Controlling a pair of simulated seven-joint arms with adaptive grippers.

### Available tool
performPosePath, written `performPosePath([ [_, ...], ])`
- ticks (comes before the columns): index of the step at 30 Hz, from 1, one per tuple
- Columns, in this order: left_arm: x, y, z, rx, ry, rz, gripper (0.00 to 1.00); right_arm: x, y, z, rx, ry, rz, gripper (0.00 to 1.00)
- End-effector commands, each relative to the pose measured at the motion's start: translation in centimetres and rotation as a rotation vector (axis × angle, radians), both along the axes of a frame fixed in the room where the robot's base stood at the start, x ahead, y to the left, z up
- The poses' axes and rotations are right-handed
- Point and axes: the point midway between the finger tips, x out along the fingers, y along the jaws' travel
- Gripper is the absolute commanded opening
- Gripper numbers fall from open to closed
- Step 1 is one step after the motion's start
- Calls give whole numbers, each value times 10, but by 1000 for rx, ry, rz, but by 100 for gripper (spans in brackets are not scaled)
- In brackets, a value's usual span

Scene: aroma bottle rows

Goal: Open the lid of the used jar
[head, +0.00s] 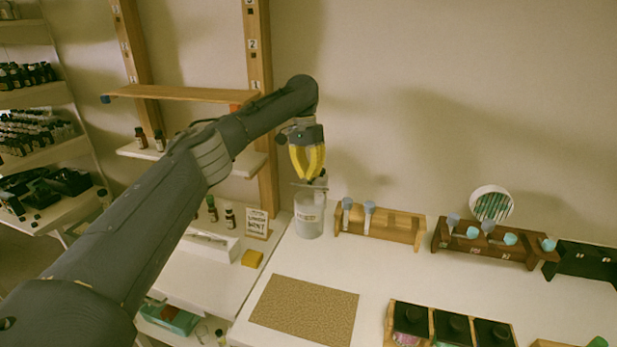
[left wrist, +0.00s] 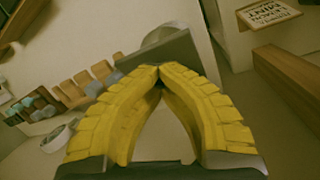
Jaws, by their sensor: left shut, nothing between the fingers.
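The jar (head: 309,219) is a pale grey cylinder with a small label, standing at the back left of the white table against the wall. A thin, dark flat piece (head: 304,186), which looks like its lid or lid handle, shows at its top. My left gripper (head: 308,178) has yellow fingers and points down just above it. In the left wrist view the fingertips (left wrist: 158,70) meet with nothing between them. A grey flat plate (left wrist: 178,53) lies just beyond them, with a pale round shape behind it. Whether the fingers touch the plate I cannot tell. My right gripper is not in view.
A wooden rack (head: 382,228) with grey-blue-topped pieces stands right of the jar, and a darker rack (head: 490,246) further right. A small sign (head: 256,224) stands left on the lower shelf. A brown mat (head: 305,309) lies in front. The table between is clear.

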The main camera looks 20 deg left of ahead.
Motion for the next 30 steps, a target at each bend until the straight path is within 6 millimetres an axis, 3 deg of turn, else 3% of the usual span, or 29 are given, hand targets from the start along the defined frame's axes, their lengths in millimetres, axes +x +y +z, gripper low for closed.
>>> performPosePath([
  [30,4,-5,-3,-9,74,-2,0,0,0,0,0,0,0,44],
])
